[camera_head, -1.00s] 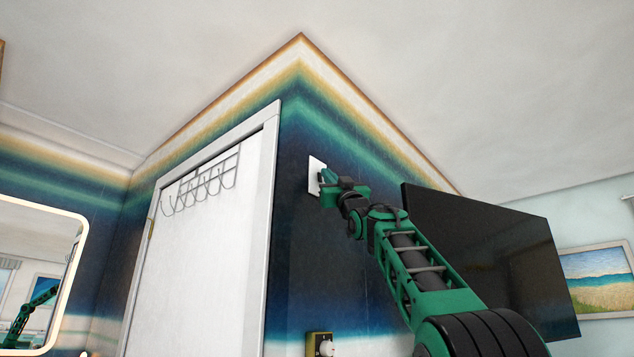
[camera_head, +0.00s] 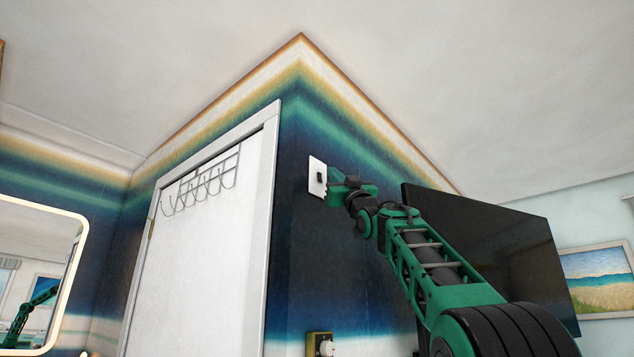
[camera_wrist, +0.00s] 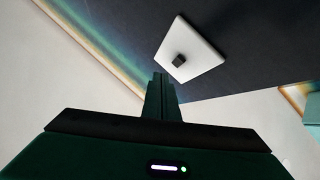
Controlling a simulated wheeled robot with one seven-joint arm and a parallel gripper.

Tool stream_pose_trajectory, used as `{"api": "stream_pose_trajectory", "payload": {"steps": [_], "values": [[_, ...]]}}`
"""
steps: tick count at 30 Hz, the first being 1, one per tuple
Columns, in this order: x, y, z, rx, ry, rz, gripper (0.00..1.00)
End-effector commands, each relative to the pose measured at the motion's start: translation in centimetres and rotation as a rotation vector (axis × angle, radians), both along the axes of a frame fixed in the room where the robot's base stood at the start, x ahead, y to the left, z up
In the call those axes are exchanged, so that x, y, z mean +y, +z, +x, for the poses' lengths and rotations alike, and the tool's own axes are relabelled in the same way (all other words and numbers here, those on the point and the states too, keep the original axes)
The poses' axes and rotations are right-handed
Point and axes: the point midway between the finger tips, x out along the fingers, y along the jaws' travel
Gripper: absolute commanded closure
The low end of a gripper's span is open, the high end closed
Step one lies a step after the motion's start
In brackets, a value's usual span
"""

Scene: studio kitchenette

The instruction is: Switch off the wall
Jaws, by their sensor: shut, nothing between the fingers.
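The wall switch is a white plate (camera_head: 317,177) with a small dark toggle, fixed on the dark blue wall to the right of the white door. In the wrist view the plate (camera_wrist: 203,48) shows whole, with its black toggle (camera_wrist: 179,60) sticking out. My gripper (camera_head: 332,180) is at the right edge of the plate in the head view. In the wrist view its shut fingertips (camera_wrist: 161,80) point toward the toggle, with a small gap showing between them. Nothing is held. Whether the fingertips touch the plate cannot be told.
A white door (camera_head: 200,240) with a wire hook rack (camera_head: 203,183) is to the left. A black screen (camera_head: 490,255) hangs on the wall right of my arm. A small fixture with a white knob (camera_head: 326,347) is low on the wall. A mirror (camera_head: 35,270) is far left.

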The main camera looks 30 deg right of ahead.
Motion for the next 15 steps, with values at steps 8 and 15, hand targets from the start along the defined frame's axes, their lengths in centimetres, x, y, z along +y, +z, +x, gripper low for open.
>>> {"api": "stream_pose_trajectory", "payload": {"steps": [8, 15], "values": [[-0.8, -0.2, -2.4, -0.001, 0.000, 0.001, 1.00], [-1.4, -0.4, -3.8, -0.001, 0.000, 0.001, 1.00]]}}
